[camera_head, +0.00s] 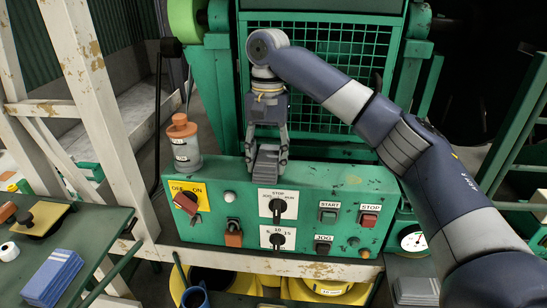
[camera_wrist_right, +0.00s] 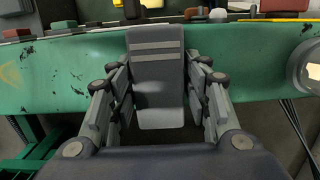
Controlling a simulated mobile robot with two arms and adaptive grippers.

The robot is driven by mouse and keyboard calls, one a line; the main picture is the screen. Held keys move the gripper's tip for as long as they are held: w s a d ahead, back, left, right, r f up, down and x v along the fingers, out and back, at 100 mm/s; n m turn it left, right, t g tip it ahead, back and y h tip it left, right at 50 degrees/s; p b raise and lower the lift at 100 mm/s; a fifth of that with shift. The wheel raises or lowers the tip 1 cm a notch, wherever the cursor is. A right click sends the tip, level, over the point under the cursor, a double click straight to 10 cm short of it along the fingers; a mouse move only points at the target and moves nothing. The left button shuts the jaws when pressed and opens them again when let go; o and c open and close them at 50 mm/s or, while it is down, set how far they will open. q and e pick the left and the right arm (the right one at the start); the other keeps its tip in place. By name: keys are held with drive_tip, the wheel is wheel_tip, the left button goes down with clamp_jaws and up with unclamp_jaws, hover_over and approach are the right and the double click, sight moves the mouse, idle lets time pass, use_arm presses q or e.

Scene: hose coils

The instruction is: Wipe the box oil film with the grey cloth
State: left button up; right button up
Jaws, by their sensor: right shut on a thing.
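The green control box (camera_head: 340,178) spans the middle of the head view, and its top face also shows in the wrist view (camera_wrist_right: 60,80). My right gripper (camera_head: 267,152) points down at the box's top, left of its middle. It is shut on the folded grey cloth (camera_head: 266,163), which shows two pale stripes in the wrist view (camera_wrist_right: 157,75). The cloth's end is at or just above the top face; I cannot tell if it touches. Dark specks mark the top face, but I cannot make out a clear oil film. My left gripper is not in view.
Knobs and buttons, including the stop button (camera_head: 369,219), cover the box's front. An orange-capped bottle (camera_head: 184,143) stands at its left end. A green mesh guard (camera_head: 325,60) rises behind. A side table (camera_head: 100,222) at left holds a folded blue cloth (camera_head: 52,278).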

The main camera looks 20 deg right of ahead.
drive_tip(key=shift+w+d+r, duration=0.1)
drive_tip(key=shift+r, duration=3.45)
drive_tip(key=shift+f, duration=0.1)
